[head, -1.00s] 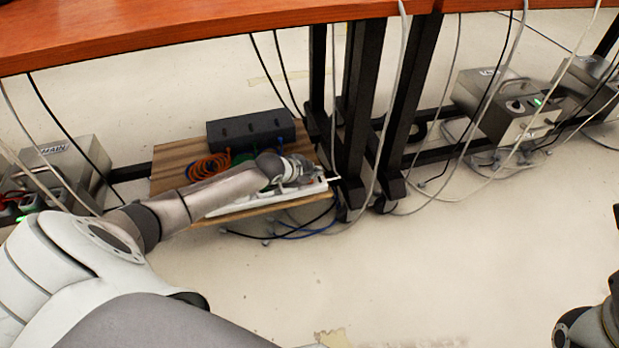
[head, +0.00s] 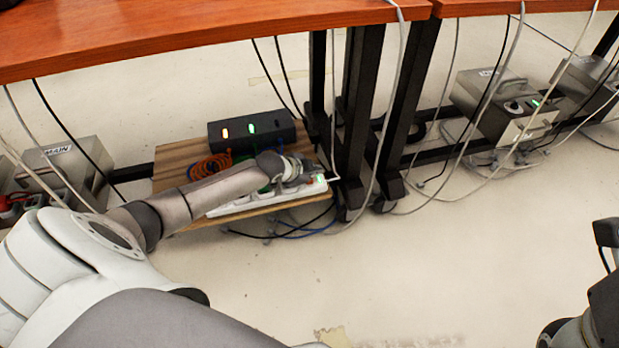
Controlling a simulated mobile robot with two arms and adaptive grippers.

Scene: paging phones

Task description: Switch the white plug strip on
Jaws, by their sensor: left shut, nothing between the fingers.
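The white plug strip (head: 240,206) lies on a wooden board (head: 172,172) on the floor under the desk. My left gripper (head: 322,178) is shut and empty at the strip's right end. The gripper and wrist hide much of the strip, including most of its switch area. A small red-green spot shows beside the fingertips, too small to read. Whether the fingers touch the strip I cannot tell. My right gripper (head: 606,234) shows only partly at the right edge, away from the strip.
A dark box (head: 250,130) with an orange and a green light stands behind the strip, with orange cable coils. Black desk legs (head: 360,110) stand close right of the board. Grey metal boxes (head: 500,105) stand further right. Cables hang around; the front floor is clear.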

